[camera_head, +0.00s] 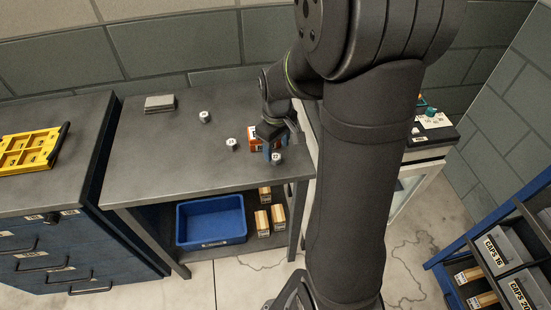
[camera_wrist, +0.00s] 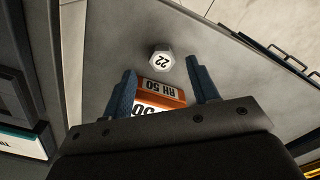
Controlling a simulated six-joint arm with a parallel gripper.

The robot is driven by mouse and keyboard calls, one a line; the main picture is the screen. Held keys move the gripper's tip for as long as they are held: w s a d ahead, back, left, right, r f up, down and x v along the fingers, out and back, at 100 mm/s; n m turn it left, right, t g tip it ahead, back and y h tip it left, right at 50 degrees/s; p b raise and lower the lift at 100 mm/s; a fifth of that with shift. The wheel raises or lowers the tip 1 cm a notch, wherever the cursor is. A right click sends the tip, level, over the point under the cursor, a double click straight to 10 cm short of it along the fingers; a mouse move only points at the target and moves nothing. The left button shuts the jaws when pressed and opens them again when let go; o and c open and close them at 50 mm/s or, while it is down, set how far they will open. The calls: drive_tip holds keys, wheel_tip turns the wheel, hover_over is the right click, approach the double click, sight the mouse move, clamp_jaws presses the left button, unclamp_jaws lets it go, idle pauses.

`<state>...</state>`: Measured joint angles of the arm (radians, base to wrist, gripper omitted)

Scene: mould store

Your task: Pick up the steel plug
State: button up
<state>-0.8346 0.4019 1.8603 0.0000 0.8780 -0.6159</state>
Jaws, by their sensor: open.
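Three small pale hexagonal metal pieces with dark markings stand on the grey bench in the head view: one at the back (camera_head: 204,117), one in the middle (camera_head: 231,144) and one at the front right (camera_head: 277,158). I cannot tell from the head view which is the steel plug. Nothing is visibly gripped.
An orange block marked RH 50 (camera_wrist: 160,93) appears between my fingers in the wrist view; it also shows beside the gripper (camera_head: 254,138). A grey slab (camera_head: 159,103) lies at the bench's back. A blue bin (camera_head: 211,221) and small boxes sit below. The bench's left half is mostly clear.

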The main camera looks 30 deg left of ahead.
sight(276, 157)
wheel_tip(276, 157, down, 4)
drive_tip(key=shift+s+a+f, duration=0.1)
drive_tip(key=shift+c, duration=0.2)
drive_tip(key=c, duration=1)
